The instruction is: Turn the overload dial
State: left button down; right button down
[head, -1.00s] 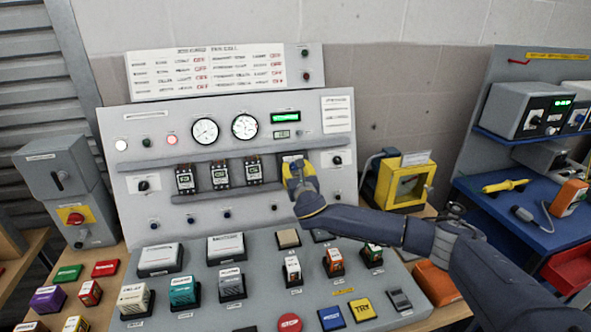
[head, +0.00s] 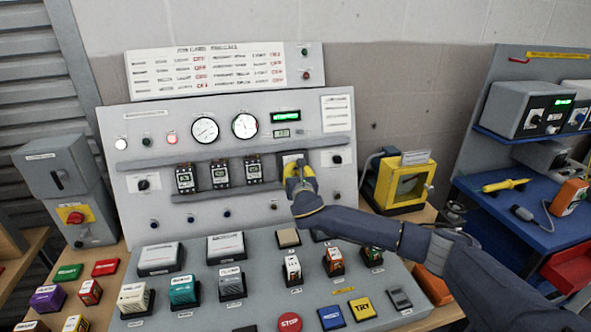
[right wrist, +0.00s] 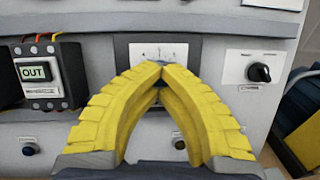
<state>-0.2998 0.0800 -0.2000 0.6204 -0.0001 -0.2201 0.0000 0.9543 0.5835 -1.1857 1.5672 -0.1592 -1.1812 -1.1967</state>
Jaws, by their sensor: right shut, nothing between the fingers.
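My right gripper (head: 292,168) is at the upright panel (head: 205,140), in front of a pale plate (head: 292,157) right of three black modules. In the right wrist view its yellow fingers (right wrist: 161,72) are shut with the tips together. They overlap the lower part of the plate (right wrist: 142,50), which carries small scale marks. If the overload dial is on this plate, the fingers hide it. I cannot tell whether the tips touch it. My left gripper is not in view.
A module marked OUT (right wrist: 42,75) stands left of the fingers and a black selector knob (right wrist: 259,72) to the right. A lower rail runs beside the modules. The sloped desk below holds blocks and a red STOP button (head: 289,322). A yellow box (head: 404,185) stands right.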

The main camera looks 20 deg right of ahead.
jog(key=m+g+h, duration=0.1)
jog(key=m+g, duration=0.1)
jog(key=m, duration=0.5)
jog(key=m+g+h, duration=0.1)
jog(key=m+g, duration=0.1)
jog(key=m, duration=0.4)
jog(key=r+m+g+h, duration=0.1)
jog(key=m, duration=0.6)
jog(key=shift+w+d+m+g, duration=0.1)
jog(key=shift+d+m+g, duration=0.05)
jog(key=shift+m+g, duration=0.2)
jog(key=shift+d, duration=0.1)
jog(key=c, duration=1.6)
grip_release()
jog(key=shift+d, duration=0.15)
jog(key=shift+c, duration=0.2)
jog(key=o, duration=0.4)
jog(key=shift+a, duration=0.2)
jog(key=shift+o, duration=0.6)
jog(key=shift+a, duration=0.2)
